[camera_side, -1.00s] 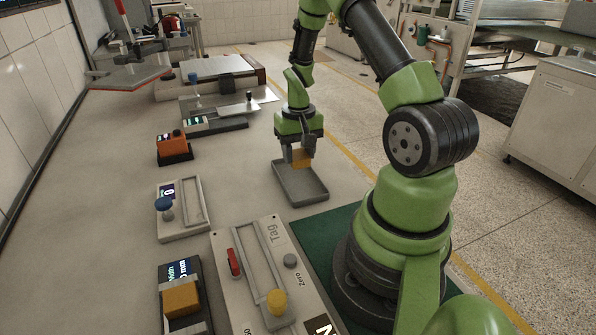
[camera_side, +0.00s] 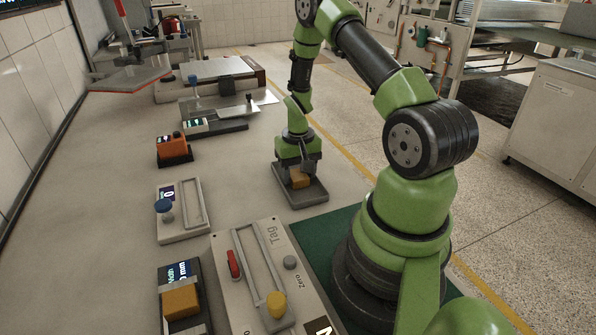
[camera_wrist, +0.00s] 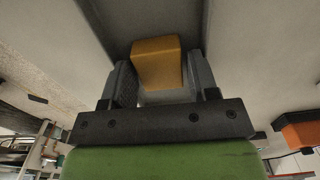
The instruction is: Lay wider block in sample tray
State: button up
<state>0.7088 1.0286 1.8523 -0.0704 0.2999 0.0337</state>
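An orange-yellow block (camera_side: 299,179) is low inside the grey sample tray (camera_side: 318,196), below my gripper (camera_side: 297,172). My gripper points down, with its fingers on either side of the block. In the wrist view, the block (camera_wrist: 157,62) sits between the two dark fingers of my gripper (camera_wrist: 162,80), which look shut on it. The tray's grey surface (camera_wrist: 145,18) shows behind it. Whether the block's underside touches the tray floor is hidden.
Left of the tray are a small orange device (camera_side: 172,149) and a gauge with a blue knob (camera_side: 182,210). In front are a slotted panel (camera_side: 265,275) and a device with another orange block (camera_side: 182,298). A green mat (camera_side: 318,232) lies near my base. Bare bench surrounds the tray's left side.

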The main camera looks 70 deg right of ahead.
aim_at(298, 174)
jog(key=w+a+r+n+t, duration=0.1)
jog(key=a+r, duration=0.2)
jog(key=r, duration=0.7)
jog(key=a+r+t, duration=0.1)
jog(key=a+r, duration=0.2)
jog(key=r, duration=0.7)
jog(key=s+a+r+n+t+y, duration=0.1)
jog(key=s+a+r+n+t, duration=0.1)
jog(key=s+a+r, duration=0.3)
jog(key=s+a+r+n+t+y, duration=0.1)
jog(key=s+a+r, duration=0.4)
jog(key=a, duration=0.7)
jog(key=shift+r+n+t, duration=0.2)
jog(key=shift+n+t, duration=0.5)
jog(key=shift+t, duration=0.4)
jog(key=shift+s, duration=0.1)
